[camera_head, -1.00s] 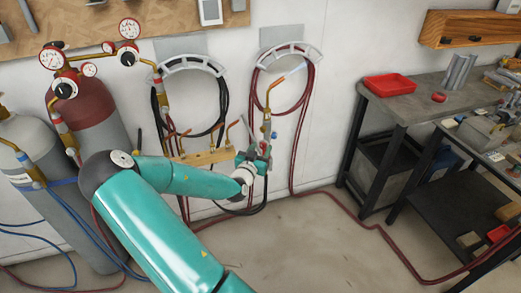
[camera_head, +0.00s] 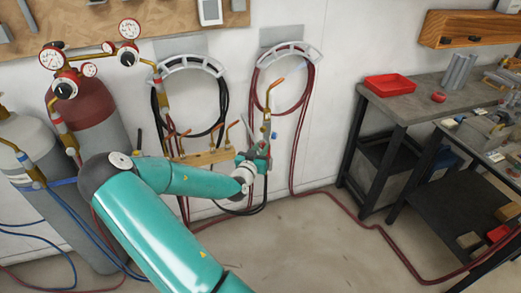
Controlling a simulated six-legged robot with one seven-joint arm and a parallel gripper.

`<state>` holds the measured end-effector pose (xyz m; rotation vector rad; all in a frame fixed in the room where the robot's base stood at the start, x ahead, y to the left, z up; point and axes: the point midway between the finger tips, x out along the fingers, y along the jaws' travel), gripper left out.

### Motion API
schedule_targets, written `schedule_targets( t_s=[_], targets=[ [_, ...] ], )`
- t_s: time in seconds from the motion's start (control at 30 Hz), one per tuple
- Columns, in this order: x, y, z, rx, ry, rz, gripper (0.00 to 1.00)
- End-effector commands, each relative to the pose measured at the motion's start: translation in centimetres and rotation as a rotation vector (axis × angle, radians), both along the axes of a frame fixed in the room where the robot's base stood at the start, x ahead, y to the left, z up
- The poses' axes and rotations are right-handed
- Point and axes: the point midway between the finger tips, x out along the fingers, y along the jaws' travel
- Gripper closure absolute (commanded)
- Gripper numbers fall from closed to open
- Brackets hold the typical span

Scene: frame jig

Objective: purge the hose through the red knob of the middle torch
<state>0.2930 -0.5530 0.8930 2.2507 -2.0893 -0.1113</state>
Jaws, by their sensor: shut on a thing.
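A brass torch (camera_head: 267,112) stands upright in front of the right hose hanger, its bent copper tip pointing up and right. A small blue part (camera_head: 273,135) shows on its lower body. My gripper (camera_head: 258,158) is shut at the torch's lower valve end; its jaws hide the knob there, so I cannot tell the knob's colour. More torch tips rise from a wooden rack (camera_head: 205,158) to the left. No jet shows at the tip near my gripper.
Red hose coils hang on the right hanger (camera_head: 290,50), dark ones on the left hanger (camera_head: 190,64). Gas cylinders with gauges (camera_head: 128,29) stand at left. A workbench (camera_head: 410,105) with a red tray (camera_head: 389,84) is at right. Hose (camera_head: 375,228) crosses the open floor.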

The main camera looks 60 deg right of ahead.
Motion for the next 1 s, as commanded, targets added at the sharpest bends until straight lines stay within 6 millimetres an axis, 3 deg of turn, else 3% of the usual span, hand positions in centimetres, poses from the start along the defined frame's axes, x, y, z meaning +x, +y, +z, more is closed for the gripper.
schedule_targets(
  t_s=[0.6, 1.0],
  targets=[
    [0.15, 0.02, 0.04, -0.002, 0.445, 0.001, 0.99],
    [0.2, 0.0, 0.06, -0.002, 0.568, 0.0, 0.99]
  ],
)
